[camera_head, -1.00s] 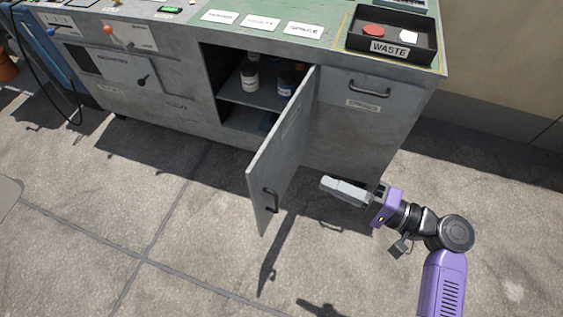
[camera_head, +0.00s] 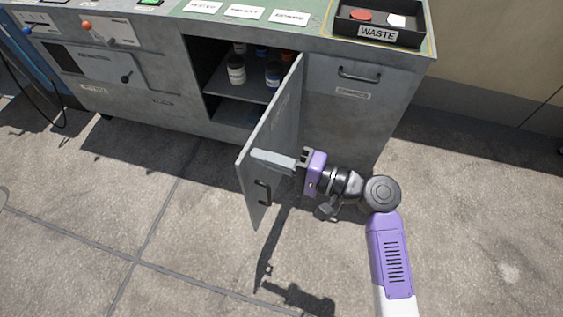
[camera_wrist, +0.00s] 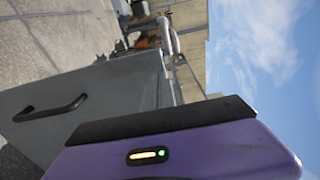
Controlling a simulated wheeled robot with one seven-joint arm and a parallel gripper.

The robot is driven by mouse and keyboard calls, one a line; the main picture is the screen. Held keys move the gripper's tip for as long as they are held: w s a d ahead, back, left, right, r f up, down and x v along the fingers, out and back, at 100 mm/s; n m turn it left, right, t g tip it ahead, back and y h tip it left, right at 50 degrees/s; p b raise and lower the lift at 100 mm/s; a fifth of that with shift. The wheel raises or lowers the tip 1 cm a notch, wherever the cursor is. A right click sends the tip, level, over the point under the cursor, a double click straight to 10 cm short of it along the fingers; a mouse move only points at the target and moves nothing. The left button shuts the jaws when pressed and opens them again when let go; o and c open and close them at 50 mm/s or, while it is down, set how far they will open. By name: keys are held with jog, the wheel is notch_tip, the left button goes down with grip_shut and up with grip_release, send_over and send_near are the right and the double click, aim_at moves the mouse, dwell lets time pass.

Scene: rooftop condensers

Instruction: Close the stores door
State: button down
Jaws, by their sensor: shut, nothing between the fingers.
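The stores door (camera_head: 276,135) is a grey metal panel, swung wide open from the cabinet with its hinge edge at the right of the opening. Its dark handle (camera_head: 263,191) is near the free edge, and it also shows in the wrist view (camera_wrist: 50,107). My gripper (camera_head: 254,156) is shut and empty, its fingers pointing left at the door's right-hand, outer face, above the handle. I cannot tell whether the fingertips touch the panel. In the wrist view the door (camera_wrist: 110,100) fills the middle, with the fingers hidden behind my purple gripper body.
The cabinet (camera_head: 345,115) has an open compartment with several bottles (camera_head: 237,70) on a shelf (camera_head: 240,88). A black waste tray (camera_head: 378,36) and white label cards (camera_head: 245,12) lie on the green top. The paved floor (camera_head: 140,200) in front is clear.

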jog(key=shift+w+a, duration=0.1)
jog(key=shift+a, duration=0.2)
